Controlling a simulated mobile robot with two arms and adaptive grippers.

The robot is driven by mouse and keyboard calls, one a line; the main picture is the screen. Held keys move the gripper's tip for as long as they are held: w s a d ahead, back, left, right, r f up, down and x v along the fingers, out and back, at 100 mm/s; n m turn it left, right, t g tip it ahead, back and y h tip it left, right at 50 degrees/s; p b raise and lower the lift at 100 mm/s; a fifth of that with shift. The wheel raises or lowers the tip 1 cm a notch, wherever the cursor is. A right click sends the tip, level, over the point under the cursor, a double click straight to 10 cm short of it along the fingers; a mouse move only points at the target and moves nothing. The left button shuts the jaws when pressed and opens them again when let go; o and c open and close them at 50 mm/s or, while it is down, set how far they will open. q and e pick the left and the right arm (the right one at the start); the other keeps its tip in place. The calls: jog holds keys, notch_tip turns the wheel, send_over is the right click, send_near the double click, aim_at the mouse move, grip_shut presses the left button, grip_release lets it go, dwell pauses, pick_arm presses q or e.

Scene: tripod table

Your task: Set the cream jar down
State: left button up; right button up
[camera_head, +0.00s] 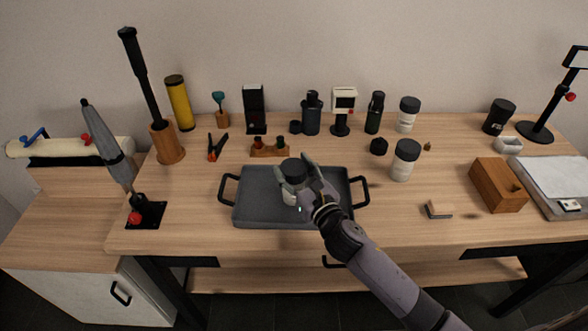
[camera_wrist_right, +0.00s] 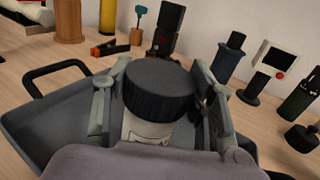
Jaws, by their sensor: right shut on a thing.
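The cream jar (camera_head: 291,197) has a black ribbed lid and a pale body. My right gripper (camera_head: 305,183) is shut on it, over the dark grey tray. In the right wrist view the jar's lid (camera_wrist_right: 160,88) sits between the two fingers of the gripper (camera_wrist_right: 160,105). The jar is upright. Its base is hidden, so I cannot tell whether it touches the tray floor. The tray (camera_head: 335,215) has black handles at its left and right ends and lies on the wooden table. My left gripper is not in view.
Two similar white jars with black lids (camera_head: 405,160) (camera_head: 408,115) stand right of the tray. Bottles and small devices line the back. A folded umbrella (camera_head: 108,145) stands at the left.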

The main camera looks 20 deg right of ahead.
jog(key=o, duration=1.5)
jog(key=shift+r+p, duration=0.2)
jog(key=shift+p, duration=0.1)
jog(key=s+d+b, duration=0.1)
jog(key=s+d, duration=0.1)
jog(key=s, duration=0.9)
jog(key=shift+s+b, duration=0.35)
jog(key=shift+s, duration=0.05)
jog(key=shift+d+f, duration=0.1)
